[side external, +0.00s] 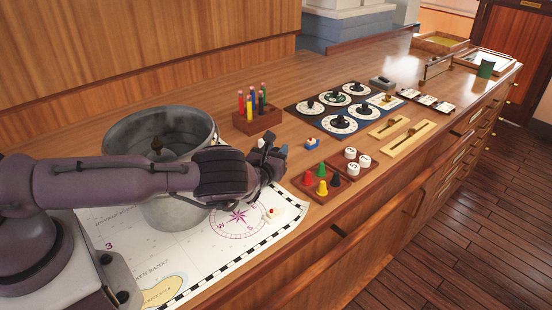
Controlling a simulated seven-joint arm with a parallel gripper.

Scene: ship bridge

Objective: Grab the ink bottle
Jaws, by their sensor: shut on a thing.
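My gripper (275,152) is at the right end of my arm, above the far right part of the chart and left of the peg tray. It is shut on a small blue thing (284,151) that shows only in part between and beside the fingers. It may be the ink bottle, but its shape and any label are too small and covered to tell. I cannot tell how far it is above the counter.
A grey metal bucket (135,128) stands left, behind my arm. A wooden rack (258,122) of coloured sticks, a small blue-and-white item (311,143), a coloured peg tray (319,190), white round pieces (351,154) and a dial board (302,112) lie around. The chart (215,250) covers the front.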

